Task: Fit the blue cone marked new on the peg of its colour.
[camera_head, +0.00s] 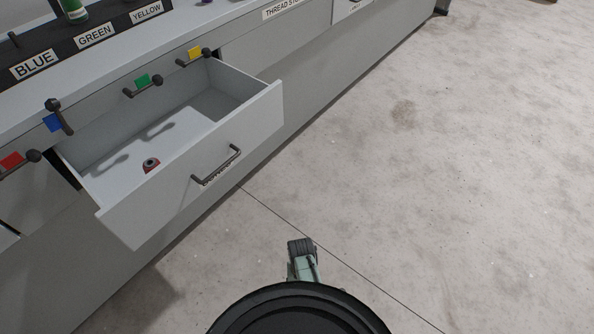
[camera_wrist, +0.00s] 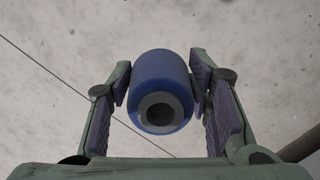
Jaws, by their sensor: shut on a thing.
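In the wrist view my gripper (camera_wrist: 162,82) is shut on a blue cone (camera_wrist: 160,72), with a purple-padded finger on each side. The cone's end with a dark round hole faces the camera; no "new" mark shows. Only bare floor shows behind it. In the head view a blue tag (camera_head: 52,123) sits on the cabinet's front edge with a dark peg (camera_head: 57,112) beside it, its knob pointing up and back. The cone cannot be made out in the head view.
Red (camera_head: 12,160), green (camera_head: 142,80) and yellow (camera_head: 195,53) tags have similar pegs. An open drawer (camera_head: 245,125) below holds a small red item (camera_head: 151,164). A rack labelled BLUE (camera_head: 33,65), GREEN, YELLOW stands on top, with a green cone (camera_head: 74,10). The floor at right is clear.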

